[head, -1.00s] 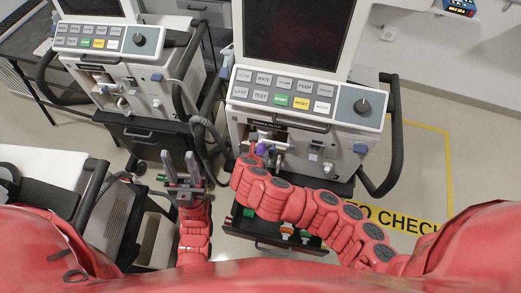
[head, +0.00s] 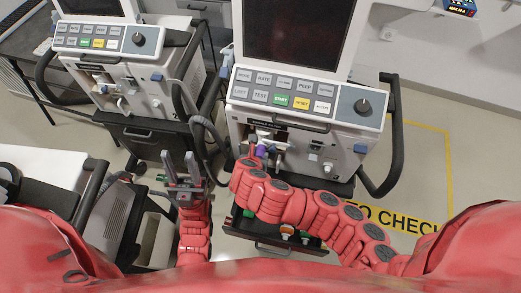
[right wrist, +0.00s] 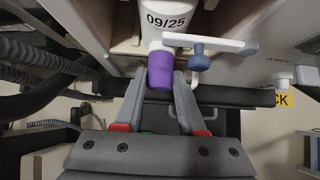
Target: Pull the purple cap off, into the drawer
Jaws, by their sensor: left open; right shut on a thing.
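The purple cap (right wrist: 160,72) hangs at the lower end of a white fitting under a white cylinder marked 09/25 (right wrist: 166,18) in the right wrist view. My right gripper (right wrist: 166,85) is shut on the cap, one finger on each side. In the head view the purple cap (head: 261,151) shows small at the front of the right ventilator (head: 243,118), beside my right gripper. The open drawer (head: 268,242) lies below, partly hidden by my right arm. My left gripper (head: 181,170) is open and empty, left of the right ventilator.
A blue knob (right wrist: 199,58) on a white bar is close to the right of the cap. Dark corrugated hoses (head: 211,135) hang at the ventilator's left side. Orange, white and green items (head: 286,230) lie in the drawer. A second ventilator (head: 108,70) stands at the left.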

